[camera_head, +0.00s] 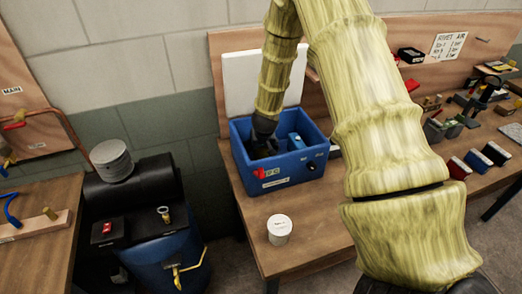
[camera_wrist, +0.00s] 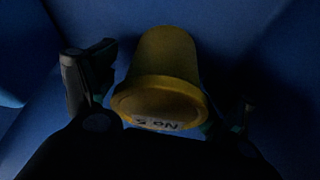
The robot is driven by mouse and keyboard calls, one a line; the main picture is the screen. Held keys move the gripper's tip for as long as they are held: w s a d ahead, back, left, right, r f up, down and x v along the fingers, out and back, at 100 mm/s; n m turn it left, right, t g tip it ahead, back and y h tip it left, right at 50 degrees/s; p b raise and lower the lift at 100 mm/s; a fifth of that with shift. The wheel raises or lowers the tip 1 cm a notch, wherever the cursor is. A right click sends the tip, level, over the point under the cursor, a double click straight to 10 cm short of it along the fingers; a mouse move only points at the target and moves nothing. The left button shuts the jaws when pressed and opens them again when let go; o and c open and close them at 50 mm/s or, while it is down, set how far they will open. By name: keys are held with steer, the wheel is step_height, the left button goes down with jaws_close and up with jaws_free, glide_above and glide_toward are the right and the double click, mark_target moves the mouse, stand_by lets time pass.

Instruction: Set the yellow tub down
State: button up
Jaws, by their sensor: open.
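The yellow tub (camera_wrist: 165,65) is in the wrist view, against dark blue surfaces. Its wider end faces the camera and carries a white label with dark lettering. My gripper (camera_wrist: 163,97) is open, with one finger left of the tub and the other right of it. A gap shows between the left finger and the tub; on the right it is too dark to tell if they touch. In the head view my gripper (camera_head: 264,138) reaches down into the blue box (camera_head: 285,178). The tub is hidden there.
The blue box has its white lid (camera_head: 262,78) raised behind it. A white labelled pot (camera_head: 279,229) stands on the wooden bench (camera_head: 318,222) in front of it. Red and blue bins (camera_head: 478,164) stand farther right. A black tank (camera_head: 130,195) is left of the bench.

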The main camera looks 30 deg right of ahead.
steer(key=shift+r, duration=0.1)
steer(key=b+v, duration=0.3)
steer(key=v, duration=0.9)
steer(key=shift+c, duration=0.2)
stand_by(1.0)
